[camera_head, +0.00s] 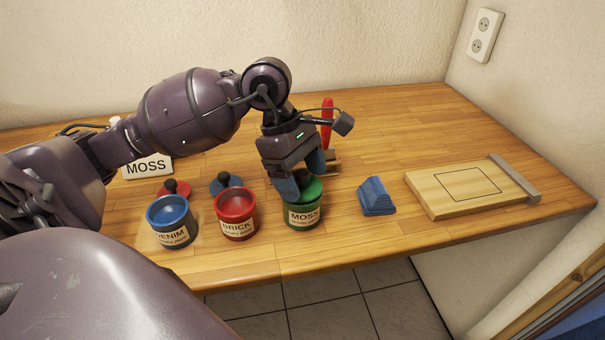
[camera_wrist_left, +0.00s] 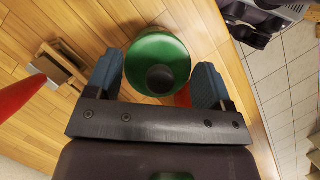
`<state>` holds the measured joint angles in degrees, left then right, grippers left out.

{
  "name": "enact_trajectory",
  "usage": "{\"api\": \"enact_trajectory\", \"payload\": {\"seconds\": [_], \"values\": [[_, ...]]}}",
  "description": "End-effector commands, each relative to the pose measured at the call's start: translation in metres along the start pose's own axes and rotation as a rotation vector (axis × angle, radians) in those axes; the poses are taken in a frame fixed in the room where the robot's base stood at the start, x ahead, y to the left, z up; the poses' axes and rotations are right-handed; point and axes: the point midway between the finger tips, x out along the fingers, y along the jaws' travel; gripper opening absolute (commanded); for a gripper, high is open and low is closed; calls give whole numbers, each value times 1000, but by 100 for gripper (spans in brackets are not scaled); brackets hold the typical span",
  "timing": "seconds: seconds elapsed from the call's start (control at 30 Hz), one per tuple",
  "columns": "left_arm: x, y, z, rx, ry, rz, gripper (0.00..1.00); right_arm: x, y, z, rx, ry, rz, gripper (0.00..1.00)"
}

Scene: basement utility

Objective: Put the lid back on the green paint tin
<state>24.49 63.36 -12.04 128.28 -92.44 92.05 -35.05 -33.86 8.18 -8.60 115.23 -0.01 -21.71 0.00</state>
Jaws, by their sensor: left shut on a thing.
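The green paint tin (camera_head: 303,219), labelled MOSS, stands upright near the table's front edge. Its green lid (camera_head: 312,189) is at the tin's mouth; I cannot tell whether it is fully seated. My left gripper (camera_head: 301,178) reaches down over the tin from above, shut on the lid by its rim. In the left wrist view the lid (camera_wrist_left: 148,52) is round with a dark knob (camera_wrist_left: 160,78), between the two blue fingers of my left gripper (camera_wrist_left: 158,80). The lid hides most of the tin there.
Left of the green tin stand open red BRICK (camera_head: 236,224) and blue DENIM (camera_head: 173,233) tins. Red (camera_head: 174,193) and blue (camera_head: 226,187) lids lie behind them. A MOSS card (camera_head: 147,167) stands behind. A blue block (camera_head: 376,198) and wooden board (camera_head: 440,190) are to the right.

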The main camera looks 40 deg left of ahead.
Motion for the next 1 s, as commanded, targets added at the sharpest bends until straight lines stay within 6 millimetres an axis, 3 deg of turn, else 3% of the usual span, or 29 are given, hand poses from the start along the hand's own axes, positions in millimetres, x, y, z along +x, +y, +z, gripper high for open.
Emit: {"api": "enact_trajectory", "payload": {"seconds": [0.43, 0.47, 0.6, 1.0], "values": [[0, 0, 0, 0, 0, 0, 52, 0, 0, 1, 0, -1, 0, 43], [0, 0, 0, 0, 0, 0, 76, 0, 0, 1, 0, -1, 0, 43], [0, 0, 0, 0, 0, 0, 98, 0, 0, 1, 0, -1, 0, 43], [0, 0, 0, 0, 0, 0, 100, 0, 0, 1, -2, -1, 0, 43]]}}
